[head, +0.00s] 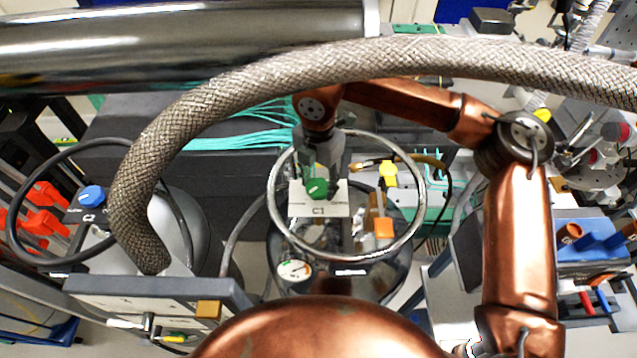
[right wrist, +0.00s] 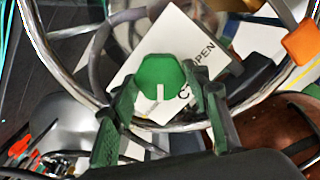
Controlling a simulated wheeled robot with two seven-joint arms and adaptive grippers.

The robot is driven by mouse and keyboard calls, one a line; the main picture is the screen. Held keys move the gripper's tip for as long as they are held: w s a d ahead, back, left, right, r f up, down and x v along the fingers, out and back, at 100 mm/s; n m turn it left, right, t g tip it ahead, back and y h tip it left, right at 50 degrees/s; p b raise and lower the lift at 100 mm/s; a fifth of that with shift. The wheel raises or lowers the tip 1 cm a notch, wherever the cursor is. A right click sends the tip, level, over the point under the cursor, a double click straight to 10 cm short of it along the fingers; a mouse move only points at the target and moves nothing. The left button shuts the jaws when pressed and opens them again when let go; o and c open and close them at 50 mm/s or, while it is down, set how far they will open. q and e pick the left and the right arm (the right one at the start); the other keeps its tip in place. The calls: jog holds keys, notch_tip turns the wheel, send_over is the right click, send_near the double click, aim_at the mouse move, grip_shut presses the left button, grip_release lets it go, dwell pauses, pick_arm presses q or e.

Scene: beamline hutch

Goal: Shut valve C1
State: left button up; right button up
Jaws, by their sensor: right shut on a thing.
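The green knob of valve C1 (head: 317,188) sits above a white card (head: 319,211) marked C1, inside a shiny metal ring. In the right wrist view the green knob (right wrist: 160,76) has a white mark at its lower edge, and the card (right wrist: 200,50) behind it reads OPEN. My right gripper (head: 318,172) reaches down to the knob from behind. In the wrist view its two green-tinted fingers (right wrist: 162,100) stand on both sides of the knob, shut on it. My left gripper is not in view.
A blue knob (head: 92,194) marked C2 stands at the left inside a dark ring. A thick braided hose (head: 300,72) arches across the view. The metal ring (head: 421,200) surrounds valve C1. A pressure gauge (head: 294,270) sits below it.

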aim_at(318, 187)
jog(key=shift+m, duration=0.6)
jog(key=o, duration=1.2)
jog(key=shift+c, duration=0.2)
jog(key=shift+r, duration=0.1)
notch_tip(318, 187, up, 12)
